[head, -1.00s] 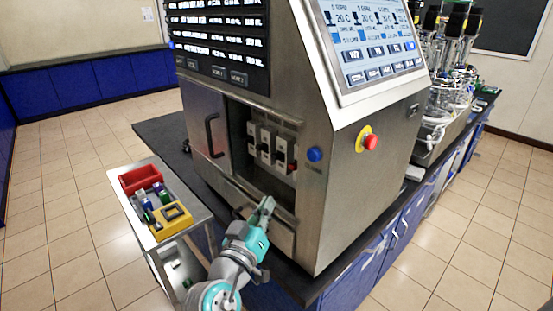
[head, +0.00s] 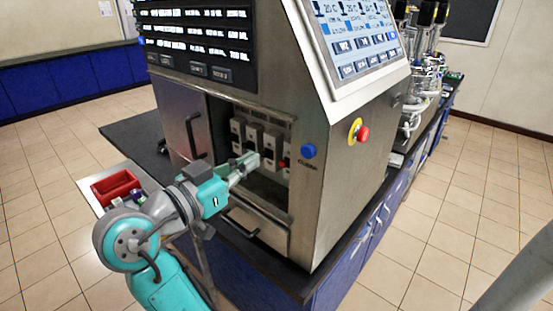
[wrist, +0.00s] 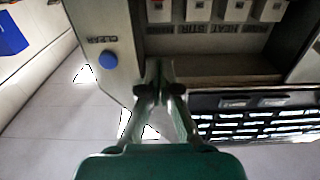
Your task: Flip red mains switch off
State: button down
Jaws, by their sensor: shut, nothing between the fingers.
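The red mains switch (head: 283,164) shows as a small red spot at the rightmost white switch block in the cabinet's open recess, partly hidden by my gripper. In the wrist view its red part (wrist: 157,4) is cut by the top edge. My gripper (head: 252,160) is shut and empty, in front of the switch row and left of the red switch in the head view. In the wrist view my fingertips (wrist: 159,66) are together, below the switch blocks in the picture. I cannot tell whether they touch anything.
Several other white switches (head: 252,134) sit left of the red one. A blue CLEAR button (head: 309,151) is right of the recess. A red emergency knob (head: 362,134) is on the cabinet's side. A cart with a red bin (head: 117,185) stands at left.

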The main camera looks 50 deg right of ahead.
aim_at(289, 152)
jog(key=d, duration=1)
jog(key=shift+w+f, duration=0.2)
jog(key=shift+a+f, duration=0.3)
jog(key=shift+f, duration=0.5)
jog(key=shift+a+f, duration=0.3)
jog(key=shift+f, duration=0.5)
